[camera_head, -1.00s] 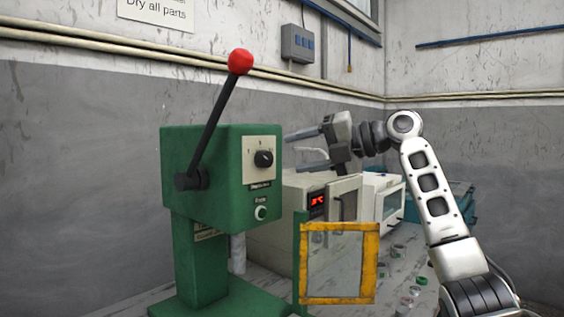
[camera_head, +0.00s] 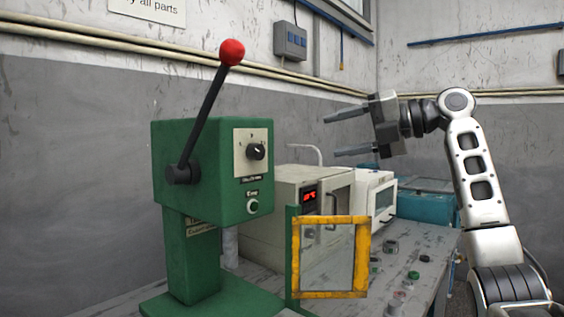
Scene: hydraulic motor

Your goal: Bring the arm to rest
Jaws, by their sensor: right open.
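My right gripper (camera_head: 348,132) is open and empty, its two fingers pointing left. It is held in the air above the white machines, to the right of the green press (camera_head: 213,168). My right arm (camera_head: 478,180) rises from the lower right and bends at the top toward the gripper. No part of my left arm or left gripper shows.
The press has a lever with a red knob (camera_head: 232,52) and a yellow-framed clear guard (camera_head: 330,257). Behind stand a beige oven (camera_head: 290,205) with a red display, a white machine (camera_head: 376,192) and a teal box (camera_head: 425,206). Small parts lie on the bench (camera_head: 430,250).

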